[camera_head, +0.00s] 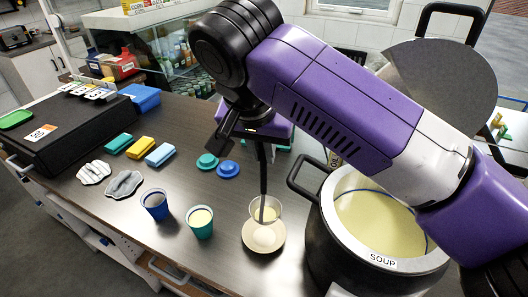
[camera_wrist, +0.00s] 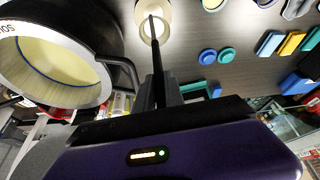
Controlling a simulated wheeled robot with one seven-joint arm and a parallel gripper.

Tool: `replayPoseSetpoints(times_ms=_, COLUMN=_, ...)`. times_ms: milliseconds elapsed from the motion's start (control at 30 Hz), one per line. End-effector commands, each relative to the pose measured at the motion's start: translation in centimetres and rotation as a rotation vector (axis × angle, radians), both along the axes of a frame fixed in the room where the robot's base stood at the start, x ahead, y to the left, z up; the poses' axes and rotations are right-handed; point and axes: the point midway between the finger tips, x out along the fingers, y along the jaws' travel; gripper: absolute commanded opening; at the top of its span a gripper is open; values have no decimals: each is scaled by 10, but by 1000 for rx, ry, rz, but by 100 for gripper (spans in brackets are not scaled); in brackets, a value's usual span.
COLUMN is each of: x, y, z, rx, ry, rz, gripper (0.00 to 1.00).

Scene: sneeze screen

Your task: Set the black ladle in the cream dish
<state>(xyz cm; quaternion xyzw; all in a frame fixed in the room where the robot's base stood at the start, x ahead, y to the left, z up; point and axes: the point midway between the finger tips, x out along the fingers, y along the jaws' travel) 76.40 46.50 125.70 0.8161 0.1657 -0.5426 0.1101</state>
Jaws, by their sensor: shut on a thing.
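The black ladle (camera_head: 263,178) hangs almost upright from my gripper (camera_head: 259,140), its handle between the jaws. In the wrist view the ladle (camera_wrist: 157,55) runs away from my gripper (camera_wrist: 160,92) towards the dish. The cream dish (camera_head: 263,241) stands on the counter, left of the soup pot. It also shows at the top of the wrist view (camera_wrist: 144,24). My gripper is above the dish, shut on the handle.
The black soup pot (camera_head: 323,245), with yellow soup (camera_head: 375,225), stands close on the right, its side handle (camera_head: 297,178) towards the dish. A teal cup (camera_head: 200,226) and a blue cup (camera_head: 155,205) stand left. Free counter separates these from the dish.

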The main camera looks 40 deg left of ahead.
Motion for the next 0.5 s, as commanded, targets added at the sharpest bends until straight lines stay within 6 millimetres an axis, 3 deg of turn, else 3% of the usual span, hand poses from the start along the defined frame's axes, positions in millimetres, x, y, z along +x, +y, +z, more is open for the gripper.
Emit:
replayPoseSetpoints(times_ms=333, x=-1, y=1, z=2, rx=2, ry=1, rz=1, gripper=0)
replayPoseSetpoints(times_ms=500, x=-1, y=0, z=-15, rx=1, ry=1, rz=-1, gripper=0)
